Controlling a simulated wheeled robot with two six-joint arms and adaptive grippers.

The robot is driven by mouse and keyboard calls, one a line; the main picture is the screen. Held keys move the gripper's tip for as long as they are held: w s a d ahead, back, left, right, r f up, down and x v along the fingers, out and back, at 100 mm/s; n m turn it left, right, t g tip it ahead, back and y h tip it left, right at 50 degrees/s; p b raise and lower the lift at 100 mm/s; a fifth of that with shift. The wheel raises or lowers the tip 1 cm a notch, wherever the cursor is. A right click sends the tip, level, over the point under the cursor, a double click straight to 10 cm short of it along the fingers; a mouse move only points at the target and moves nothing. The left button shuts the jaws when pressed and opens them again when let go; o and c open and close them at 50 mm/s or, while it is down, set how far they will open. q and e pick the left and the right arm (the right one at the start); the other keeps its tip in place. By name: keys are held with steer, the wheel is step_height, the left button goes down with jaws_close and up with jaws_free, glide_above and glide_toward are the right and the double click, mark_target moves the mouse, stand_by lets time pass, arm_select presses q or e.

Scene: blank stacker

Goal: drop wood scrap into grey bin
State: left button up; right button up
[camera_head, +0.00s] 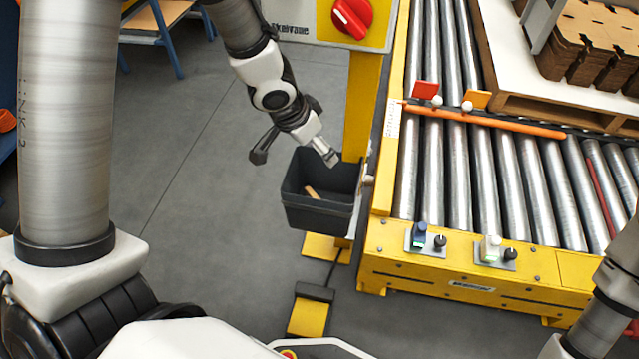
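A dark grey bin (318,217) hangs beside the yellow post, left of the roller conveyor. A small tan wood scrap (312,192) shows inside the bin, near its front wall; part of it may be hidden by the rim. My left gripper (328,154) points down over the back of the bin opening, apart from the scrap. I see nothing held at its tips, but their spacing is too small to make out. My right arm comes in at the lower right edge, and its gripper is out of view.
The yellow-framed roller conveyor (465,250) stands right of the bin, with an orange bar (500,121) across it. A control box with a red knob (352,17) sits above on the post (361,105). Stacked brown boards (590,45) lie at the upper right.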

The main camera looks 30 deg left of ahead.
arm_select(q)
steer(key=w+d+n+y+b, duration=0.1)
steer(key=w+d+n, duration=0.2)
steer(key=d, duration=0.1)
steer(key=shift+w+d+f+n+y, duration=0.3)
steer(key=shift+w+d+f+n, duration=0.05)
steer(key=shift+d+n, duration=0.05)
arm_select(e)
steer(key=shift+w+f, duration=0.1)
steer(key=shift+f, duration=0.9)
arm_select(q)
steer(key=shift+d, duration=0.15)
